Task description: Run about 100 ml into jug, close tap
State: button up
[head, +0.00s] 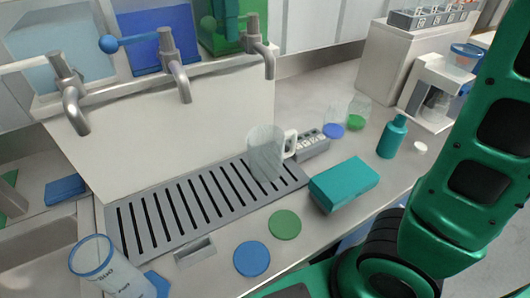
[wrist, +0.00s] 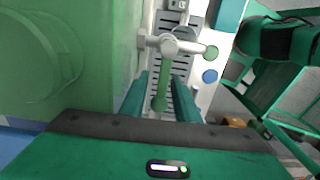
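The clear jug (head: 264,155) with a white handle stands upright on the slatted drip tray (head: 128,246), below and in front of the right tap (head: 257,45). I see no stream from the spout and cannot make out a water level. That tap also shows in the wrist view (wrist: 171,42), with its green lever (wrist: 160,92) pointing towards my wrist. My gripper (wrist: 160,100) has one teal finger on each side of the lever, with gaps visible. In the head view my gripper (head: 230,20) is partly seen before the green vessel (head: 212,42).
The middle tap (head: 174,65) has a blue-ball lever; the left tap (head: 70,95) has a pale one. A teal box (head: 343,184), teal bottle (head: 392,137), green disc (head: 285,224) and blue disc (head: 252,259) sit on the counter. A blue-rimmed cup (head: 108,270) stands front left.

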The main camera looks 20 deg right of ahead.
grip_shut()
jog(key=s+n, duration=0.1)
jog(key=n, duration=0.1)
jog(key=s+d+n, duration=0.1)
jog(key=n, duration=0.2)
jog(key=shift+s+n, duration=0.2)
jog(key=shift+n, duration=0.1)
dwell(6.8)
